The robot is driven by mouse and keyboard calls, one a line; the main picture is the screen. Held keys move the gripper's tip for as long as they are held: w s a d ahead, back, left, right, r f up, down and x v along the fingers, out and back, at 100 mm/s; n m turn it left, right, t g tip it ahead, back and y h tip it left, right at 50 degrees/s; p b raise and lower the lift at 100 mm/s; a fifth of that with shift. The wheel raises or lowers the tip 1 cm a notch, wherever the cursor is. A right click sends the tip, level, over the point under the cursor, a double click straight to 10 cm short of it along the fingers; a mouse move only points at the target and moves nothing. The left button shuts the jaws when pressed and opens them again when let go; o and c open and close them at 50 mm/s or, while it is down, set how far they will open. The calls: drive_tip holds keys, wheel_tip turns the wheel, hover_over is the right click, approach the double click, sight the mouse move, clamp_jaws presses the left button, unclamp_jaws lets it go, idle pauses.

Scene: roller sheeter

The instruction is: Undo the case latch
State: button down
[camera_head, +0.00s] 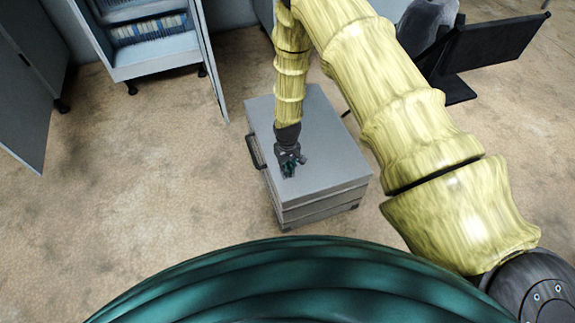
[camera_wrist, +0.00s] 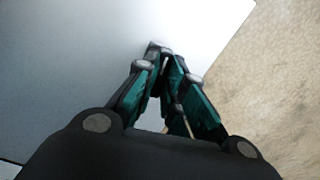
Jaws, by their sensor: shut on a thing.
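The case (camera_head: 325,150) is a grey box standing on the floor, its flat lid lowered, with a dark handle (camera_head: 254,152) on its left side. My gripper (camera_head: 288,173) points down at the case and appears over the lid close to its left edge. In the wrist view my gripper (camera_wrist: 160,52) has its green and black fingers drawn together at the tips, against the pale lid (camera_wrist: 80,60) and near its edge. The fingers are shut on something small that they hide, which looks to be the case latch. I cannot make out the latch's shape or position.
An open cabinet (camera_head: 155,71) with shelved items stands at the back left, its door hanging out toward the case. A black monitor-like panel (camera_head: 500,42) is at the back right. The brown floor (camera_head: 130,200) left of the case is clear.

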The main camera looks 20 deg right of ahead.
drive_tip(key=shift+m, duration=0.9)
drive_tip(key=shift+p, duration=0.3)
drive_tip(key=c, duration=1.5)
unclamp_jaws()
drive_tip(key=shift+r, duration=0.1)
wheel_tip(320, 180, up, 12)
drive_tip(key=shift+f, duration=0.2)
